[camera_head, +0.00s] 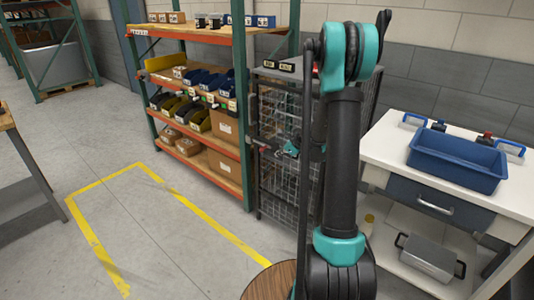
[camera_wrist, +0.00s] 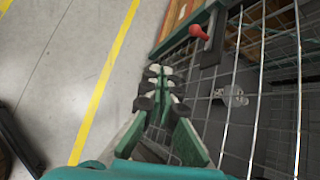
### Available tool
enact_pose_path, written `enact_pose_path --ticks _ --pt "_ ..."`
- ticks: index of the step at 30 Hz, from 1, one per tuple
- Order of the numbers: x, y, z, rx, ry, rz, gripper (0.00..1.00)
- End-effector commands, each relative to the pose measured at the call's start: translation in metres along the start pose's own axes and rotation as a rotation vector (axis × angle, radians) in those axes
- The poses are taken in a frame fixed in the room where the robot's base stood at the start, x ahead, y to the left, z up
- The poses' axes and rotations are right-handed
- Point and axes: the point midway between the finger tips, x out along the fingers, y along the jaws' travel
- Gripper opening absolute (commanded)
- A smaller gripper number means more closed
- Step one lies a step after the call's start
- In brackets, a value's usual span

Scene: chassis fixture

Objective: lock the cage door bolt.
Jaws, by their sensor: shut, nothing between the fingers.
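The wire mesh cage (camera_head: 282,190) stands in the middle of the head view, partly hidden behind my arm. In the wrist view its mesh door (camera_wrist: 262,62) fills the right side. A red ball knob (camera_wrist: 198,32) on a dark bolt fitting (camera_wrist: 211,50) shows at the top of the wrist view. A small metal plate (camera_wrist: 232,96) sits further right, at the mesh. My gripper (camera_wrist: 160,73) is shut and empty, in front of the mesh, below and left of the knob and apart from it. My gripper also shows small in the head view (camera_head: 290,149).
A shelf rack (camera_head: 243,100) with bins and boxes stands left of the cage. A white workbench (camera_head: 385,150) with a blue tray (camera_head: 455,160) stands at the right. A round wooden top (camera_head: 268,283) is at the bottom. The yellow-marked floor (camera_head: 160,230) is clear.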

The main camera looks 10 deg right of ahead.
Motion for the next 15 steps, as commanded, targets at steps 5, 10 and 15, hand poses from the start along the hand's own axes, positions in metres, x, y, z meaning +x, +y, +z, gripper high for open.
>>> enact_pose_path --ticks 5,10,15 --pt "0.032 -0.029 -0.011 0.249 -0.053 -0.018 0.00" --pt "0.049 -0.043 -0.018 0.390 -0.085 -0.022 0.00" --pt "0.053 -0.047 -0.020 0.439 -0.096 -0.022 0.00"
